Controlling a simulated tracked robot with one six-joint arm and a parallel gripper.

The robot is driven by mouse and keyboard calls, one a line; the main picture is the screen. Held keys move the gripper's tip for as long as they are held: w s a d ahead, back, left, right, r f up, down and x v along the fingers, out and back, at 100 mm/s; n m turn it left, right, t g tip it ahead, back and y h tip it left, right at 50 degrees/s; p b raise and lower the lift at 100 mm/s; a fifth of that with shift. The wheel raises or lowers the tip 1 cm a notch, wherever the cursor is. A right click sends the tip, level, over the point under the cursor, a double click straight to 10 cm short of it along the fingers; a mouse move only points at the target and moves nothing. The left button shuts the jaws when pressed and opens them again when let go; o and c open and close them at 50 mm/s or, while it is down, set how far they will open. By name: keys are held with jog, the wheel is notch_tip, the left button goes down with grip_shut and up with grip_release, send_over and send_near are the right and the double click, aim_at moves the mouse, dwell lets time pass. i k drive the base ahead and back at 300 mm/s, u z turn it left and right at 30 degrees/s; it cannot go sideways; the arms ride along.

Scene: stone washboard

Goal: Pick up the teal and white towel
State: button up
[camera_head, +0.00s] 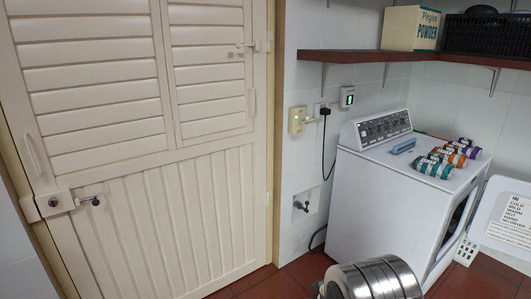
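The teal and white towel (433,167) appears rolled up, with teal and white bands. It lies on the front right part of the white washing machine's top (385,160), in the head view. An orange and white roll (448,156) lies just behind it, and a purple and white roll (464,147) lies farther back. The rolls lie close together; I cannot tell whether they touch. My gripper is not recognisable in this view.
A small blue item (403,146) lies left of the rolls. A wooden shelf (400,57) with a powder box (412,28) and dark basket (488,35) is above. A white panel with a label (502,220) stands right. A louvred door (140,130) fills the left.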

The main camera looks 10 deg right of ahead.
aim_at(437, 165)
jog(key=z, duration=0.2)
jog(key=i, duration=1.65)
jog(key=z, duration=0.6)
jog(key=i, duration=0.9)
jog(key=z, duration=0.55)
jog(key=i, duration=1.05)
jog(key=z, duration=0.25)
